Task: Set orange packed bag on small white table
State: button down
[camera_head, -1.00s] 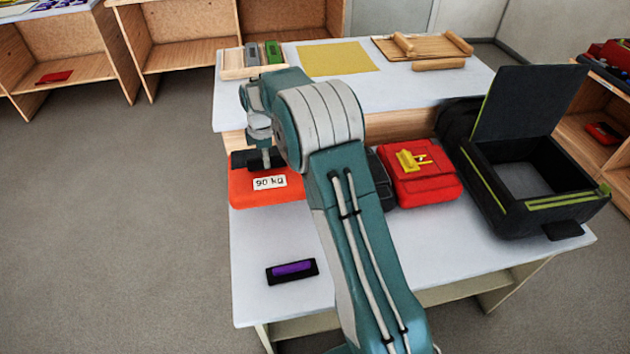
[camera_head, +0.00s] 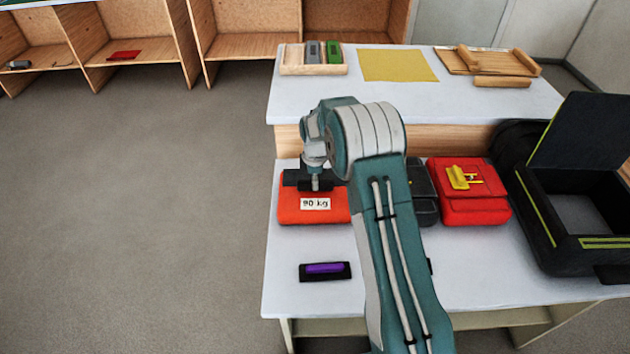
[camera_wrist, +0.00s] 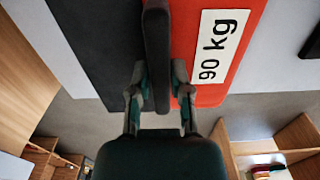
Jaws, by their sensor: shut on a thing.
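The orange packed bag (camera_head: 300,216), with a white "90 kg" label, is at the left end of a white bench's lower top (camera_head: 385,285). My gripper (camera_head: 315,183) is above the bag, with its fingers down at the bag's dark top. In the wrist view my gripper (camera_wrist: 160,95) is shut on the bag's dark handle, and the orange side with its label (camera_wrist: 235,30) shows to the right. I cannot tell whether the bag rests on the bench or hangs just above it. No separate small white table is clearly in view.
A red bag with a yellow buckle (camera_head: 470,195) and a dark bag (camera_head: 422,197) stand right of my arm. An open black case (camera_head: 560,245) is at far right. A purple-and-black item (camera_head: 325,271) lies in front. Wooden shelves (camera_head: 130,70) stand behind; the left floor (camera_head: 130,220) is clear.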

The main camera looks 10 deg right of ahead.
jog(key=c, duration=0.6)
grip_release()
jog(key=shift+o, duration=0.2)
jog(key=s+r+m+t, duration=0.1)
jog(key=s+r+m, duration=0.15)
jog(key=r, duration=0.85)
jog(key=s+r+m, duration=0.1)
jog(key=s+r, duration=0.3)
jog(key=r, duration=0.7)
jog(key=s+r+m+t, duration=0.2)
jog(key=s+r+m, duration=0.2)
jog(key=s+r, duration=0.45)
jog(key=s+f+m+t, duration=0.1)
jog(key=s+m, duration=0.7)
jog(key=s, duration=1.4)
jog(key=shift+s+d+f+t, duration=0.15)
jog(key=shift+d+f+t, duration=0.2)
jog(key=shift+t, duration=0.45)
